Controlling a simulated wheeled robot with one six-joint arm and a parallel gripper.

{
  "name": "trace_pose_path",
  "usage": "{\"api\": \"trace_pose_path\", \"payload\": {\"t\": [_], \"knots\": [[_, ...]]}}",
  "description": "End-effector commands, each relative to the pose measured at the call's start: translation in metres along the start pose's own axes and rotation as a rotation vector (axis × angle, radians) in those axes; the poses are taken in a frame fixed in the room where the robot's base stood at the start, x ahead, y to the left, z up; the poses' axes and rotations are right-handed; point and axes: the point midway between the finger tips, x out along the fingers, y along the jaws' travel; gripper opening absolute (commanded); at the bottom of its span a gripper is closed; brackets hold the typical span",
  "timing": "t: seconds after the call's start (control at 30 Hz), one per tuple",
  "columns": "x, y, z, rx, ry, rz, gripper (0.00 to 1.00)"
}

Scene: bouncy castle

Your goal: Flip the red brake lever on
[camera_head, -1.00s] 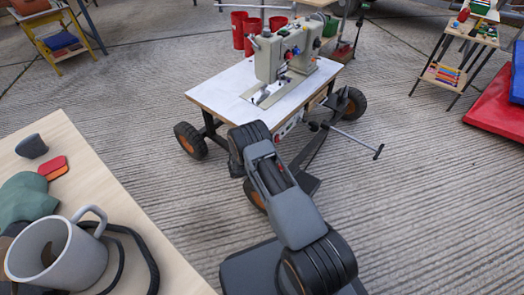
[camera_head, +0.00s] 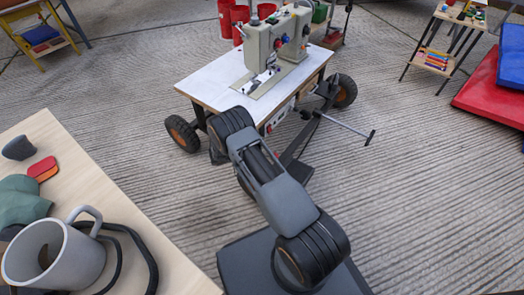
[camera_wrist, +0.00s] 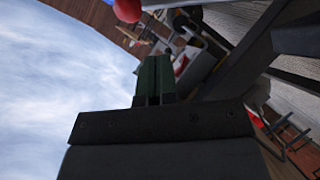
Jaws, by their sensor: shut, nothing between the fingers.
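In the wrist view a round red knob (camera_wrist: 127,10) is cut off by the top edge; it may be the end of the brake lever, but I cannot be sure. My gripper (camera_wrist: 154,62) is shut and empty, with its dark green fingers together below the knob and a little to its right. They look apart from it. In the head view the cart with the sewing machine (camera_head: 215,87) stands ahead, and a small red spot (camera_head: 277,154) shows low on its near side. My arm hides my gripper there, and whether the lever is on or off cannot be told.
A T-shaped drawbar (camera_head: 345,126) sticks out to the right of the cart. A wooden table (camera_head: 118,184) with a grey mug (camera_head: 52,262) is close on the left. Red mats (camera_head: 490,92) lie at the right. The concrete between is clear.

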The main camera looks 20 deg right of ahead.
Motion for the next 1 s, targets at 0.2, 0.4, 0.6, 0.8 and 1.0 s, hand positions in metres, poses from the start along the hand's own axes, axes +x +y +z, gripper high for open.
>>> {"api": "trace_pose_path", "payload": {"t": [0.2, 0.4, 0.6, 0.8, 1.0], "knots": [[-0.042, 0.004, -0.004, 0.003, 0.0, 0.001, 0.0], [-0.066, 0.004, -0.003, 0.003, 0.0, 0.001, 0.0], [-0.075, 0.004, -0.002, 0.004, -0.002, 0.003, 0.0], [-0.077, 0.004, -0.002, 0.004, -0.002, 0.003, 0.0], [-0.076, 0.004, -0.002, 0.004, -0.002, 0.002, 0.0]]}}
